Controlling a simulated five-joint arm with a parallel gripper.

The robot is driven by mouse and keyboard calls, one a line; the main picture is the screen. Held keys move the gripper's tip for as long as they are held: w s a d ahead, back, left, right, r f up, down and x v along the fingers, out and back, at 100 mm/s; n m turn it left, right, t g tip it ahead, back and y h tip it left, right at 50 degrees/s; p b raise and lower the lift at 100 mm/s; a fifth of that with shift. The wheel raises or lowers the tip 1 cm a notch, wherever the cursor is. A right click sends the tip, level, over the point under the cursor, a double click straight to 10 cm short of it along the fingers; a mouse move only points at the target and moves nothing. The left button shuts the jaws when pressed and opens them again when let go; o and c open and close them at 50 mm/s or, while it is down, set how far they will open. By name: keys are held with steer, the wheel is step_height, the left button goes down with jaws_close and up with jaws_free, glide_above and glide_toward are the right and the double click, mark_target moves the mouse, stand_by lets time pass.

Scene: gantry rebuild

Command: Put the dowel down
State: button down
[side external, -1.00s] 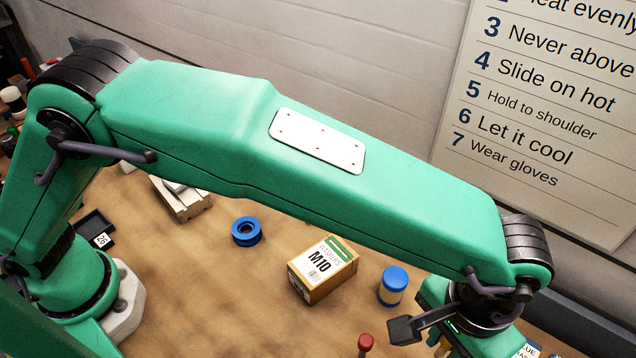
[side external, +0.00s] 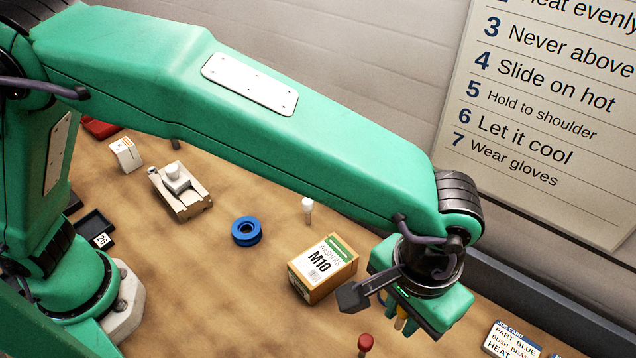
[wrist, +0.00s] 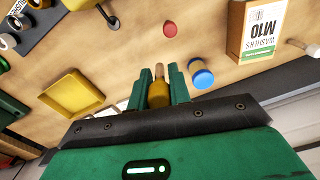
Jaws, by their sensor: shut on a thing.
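My gripper (wrist: 156,72) is shut on the dowel (wrist: 158,92), a yellow-brown rod with a narrower tip between the two green fingers in the wrist view. In the side view my gripper (side external: 400,312) is at the lower right, in front of the washer box, and only a small yellow part of the dowel (side external: 401,322) shows beneath it. Its lower end is hard to see, so I cannot tell how far it is above the bench.
A blue-capped jar (wrist: 201,76) is close beside the right finger. A red-topped peg (side external: 365,342), the M10 washer box (side external: 323,268) and a blue spool (side external: 246,231) stand nearby.

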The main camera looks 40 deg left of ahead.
steer(key=s+a+n, duration=0.2)
steer(key=s+a, duration=0.1)
steer(key=a, duration=0.7)
steer(key=s+a+f+n, duration=0.1)
steer(key=s+a+n, duration=0.1)
steer(key=a, duration=0.8)
steer(key=shift+s+a, duration=0.2)
steer(key=shift+s, duration=0.6)
steer(key=shift+w+f, duration=0.1)
steer(key=w+a+f, duration=0.1)
steer(key=w+f, duration=0.1)
steer(key=w, duration=0.1)
steer(key=w+a+f, duration=0.2)
steer(key=w, duration=0.1)
steer(key=w+a+f, duration=0.2)
steer(key=w+f, duration=0.1)
steer(key=w, duration=0.1)
steer(key=shift+w+a, duration=0.1)
steer(key=shift+a, duration=0.1)
steer(key=shift+f, duration=0.1)
steer(key=shift+f, duration=1.85)
steer(key=shift+f, duration=0.1)
